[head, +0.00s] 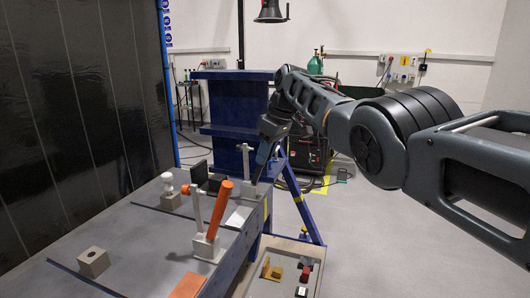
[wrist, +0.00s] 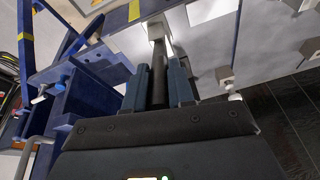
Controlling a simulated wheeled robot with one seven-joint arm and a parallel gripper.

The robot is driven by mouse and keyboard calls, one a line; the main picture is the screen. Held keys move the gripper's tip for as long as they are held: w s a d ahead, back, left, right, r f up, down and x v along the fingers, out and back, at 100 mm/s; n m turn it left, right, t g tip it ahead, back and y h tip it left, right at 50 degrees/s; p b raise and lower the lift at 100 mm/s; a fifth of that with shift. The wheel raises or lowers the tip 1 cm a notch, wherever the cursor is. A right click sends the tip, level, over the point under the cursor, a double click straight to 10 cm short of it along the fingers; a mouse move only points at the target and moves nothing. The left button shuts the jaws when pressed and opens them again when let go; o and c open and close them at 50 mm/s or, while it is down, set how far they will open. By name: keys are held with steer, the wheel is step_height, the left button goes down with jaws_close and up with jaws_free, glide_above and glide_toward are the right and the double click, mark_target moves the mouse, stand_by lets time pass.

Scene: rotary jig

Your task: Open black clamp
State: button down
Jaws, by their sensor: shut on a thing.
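The black clamp's dark handle (wrist: 158,72) stands between the two fingers of my gripper (wrist: 158,88) in the wrist view, and the gripper is shut on it. The clamp's pale base (wrist: 157,32) shows just beyond the fingertips. In the head view my gripper (head: 262,158) reaches down at the far right edge of the table, beside a pale upright post (head: 245,158). The handle there is mostly hidden by the gripper, and its exact angle is hard to tell.
An orange-handled clamp (head: 219,210) stands nearer on the grey table (head: 150,238). A black plate (head: 199,174), a white knob on a block (head: 168,185) and a holed block (head: 93,262) are left. A blue frame (head: 235,105) rises behind. A parts tray (head: 262,290) lies below right.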

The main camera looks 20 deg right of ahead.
steer(key=shift+a, duration=0.1)
steer(key=c, duration=1)
jaws_free()
steer(key=shift+o, duration=0.2)
steer(key=shift+b+v, duration=0.75)
steer(key=shift+v, duration=3.15)
